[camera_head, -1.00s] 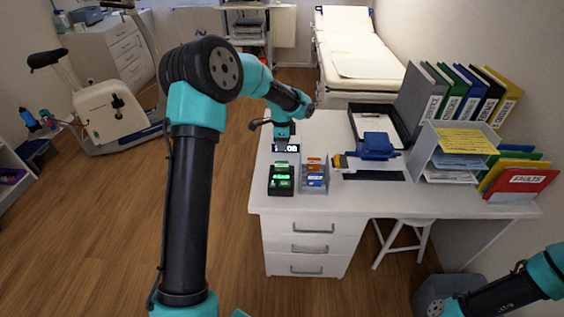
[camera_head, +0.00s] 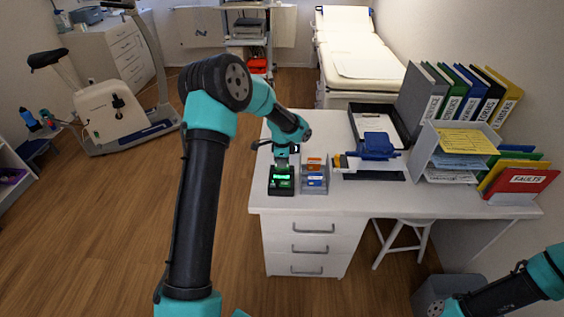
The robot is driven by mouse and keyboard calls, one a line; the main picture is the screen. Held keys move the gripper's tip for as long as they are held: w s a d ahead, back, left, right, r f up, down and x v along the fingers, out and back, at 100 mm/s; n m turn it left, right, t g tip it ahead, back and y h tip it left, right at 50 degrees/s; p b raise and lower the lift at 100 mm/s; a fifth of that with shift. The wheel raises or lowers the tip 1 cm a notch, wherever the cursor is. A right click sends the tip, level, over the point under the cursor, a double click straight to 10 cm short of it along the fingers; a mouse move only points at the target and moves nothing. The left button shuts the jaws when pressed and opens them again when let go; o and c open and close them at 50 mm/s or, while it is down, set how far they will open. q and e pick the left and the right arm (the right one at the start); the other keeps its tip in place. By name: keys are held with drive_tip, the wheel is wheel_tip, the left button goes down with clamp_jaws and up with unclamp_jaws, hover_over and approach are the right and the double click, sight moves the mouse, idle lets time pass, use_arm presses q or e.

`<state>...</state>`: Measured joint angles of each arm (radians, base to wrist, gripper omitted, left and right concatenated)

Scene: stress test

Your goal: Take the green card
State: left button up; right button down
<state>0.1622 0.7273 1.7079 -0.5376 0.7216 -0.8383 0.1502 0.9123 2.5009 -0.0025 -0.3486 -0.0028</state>
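A small black holder (camera_head: 282,191) stands near the front left corner of the desk. It has green pieces on it, one of them brightly lit; the green card (camera_head: 283,184) appears to be among them, but it is too small to tell for sure. My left gripper (camera_head: 282,166) points down over the back part of this holder and hides part of it. Its fingers are too small to tell whether they are open or shut, or whether they touch anything. My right gripper is not in view; only part of my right arm shows at the lower right.
A grey tray (camera_head: 315,188) with orange, white and blue cards stands just right of the black holder. A blue device (camera_head: 377,146), a clipboard (camera_head: 375,125), a paper rack (camera_head: 436,160) and several binders (camera_head: 452,95) fill the desk's right. The front strip of the desk (camera_head: 375,196) is clear.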

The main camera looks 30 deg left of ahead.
use_arm(q)
clamp_jaws()
idle(0.3)
drive_tip(key=shift+r, duration=2.5)
drive_tip(key=shift+r, duration=2.5)
